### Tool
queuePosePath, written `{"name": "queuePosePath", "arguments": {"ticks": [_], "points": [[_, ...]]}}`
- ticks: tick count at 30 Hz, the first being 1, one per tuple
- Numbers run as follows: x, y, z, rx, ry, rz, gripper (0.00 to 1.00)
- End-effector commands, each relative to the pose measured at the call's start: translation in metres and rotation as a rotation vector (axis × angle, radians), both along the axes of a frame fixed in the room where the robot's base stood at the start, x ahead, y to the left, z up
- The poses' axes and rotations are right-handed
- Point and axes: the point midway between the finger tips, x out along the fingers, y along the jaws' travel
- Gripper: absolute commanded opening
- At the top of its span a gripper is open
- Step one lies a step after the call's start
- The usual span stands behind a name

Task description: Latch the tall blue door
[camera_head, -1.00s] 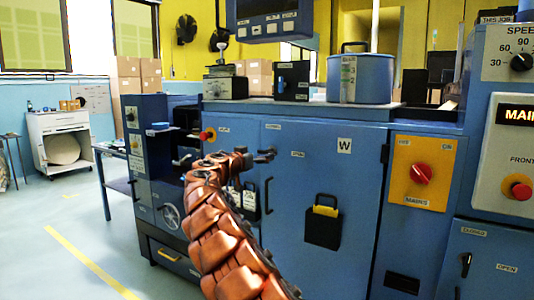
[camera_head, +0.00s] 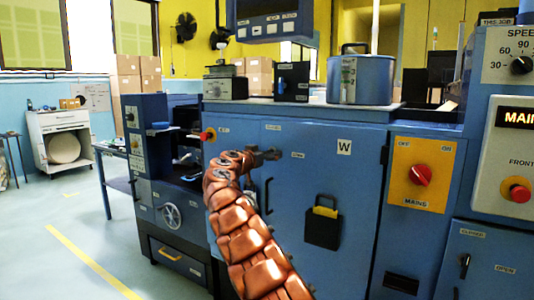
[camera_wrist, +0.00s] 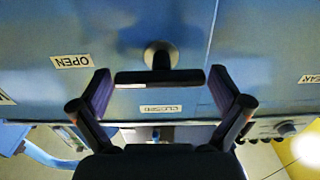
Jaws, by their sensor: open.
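The tall blue door (camera_head: 345,170) is the wide cabinet door marked W in the head view, and it looks flush with its frame. Its latch, at the door's upper left, has a round pivot (camera_wrist: 160,50) and a dark handle bar (camera_wrist: 160,77) in the wrist view. An OPEN label (camera_wrist: 72,61) and a CLOSED label (camera_wrist: 160,108) appear upside down around it. My gripper (camera_wrist: 160,82) is open, with one finger on each side of the bar; contact cannot be told. In the head view, my gripper (camera_head: 262,156) largely hides the latch.
A black pull handle (camera_head: 269,196) and a pocket with a yellow item (camera_head: 323,222) are on the door. A yellow mains panel (camera_head: 421,174) with a red knob is to its right. A red button (camera_head: 209,135) is left of my gripper.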

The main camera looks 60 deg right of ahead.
Motion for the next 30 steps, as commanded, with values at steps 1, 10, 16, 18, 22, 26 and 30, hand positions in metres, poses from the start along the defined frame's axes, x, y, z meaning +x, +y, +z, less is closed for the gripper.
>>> {"name": "queuePosePath", "arguments": {"ticks": [1, 10, 16, 18, 22, 26, 30], "points": [[0.0001, -0.0004, -0.0001, 0.0, 0.0, 0.0, 1.0], [-0.0001, -0.0005, 0.0004, 0.0, 0.0, 0.0, 0.96], [-0.0003, -0.0005, 0.0003, 0.0, 0.0, -0.001, 0.75], [-0.0003, -0.0005, 0.0004, 0.0, 0.0, -0.001, 0.68], [-0.0003, -0.0005, 0.0004, 0.0, 0.0, -0.001, 0.54], [0.0, -0.0003, 0.0001, -0.001, 0.001, 0.0, 0.52], [0.0008, 0.0001, -0.0016, -0.002, 0.014, 0.001, 0.52]]}}
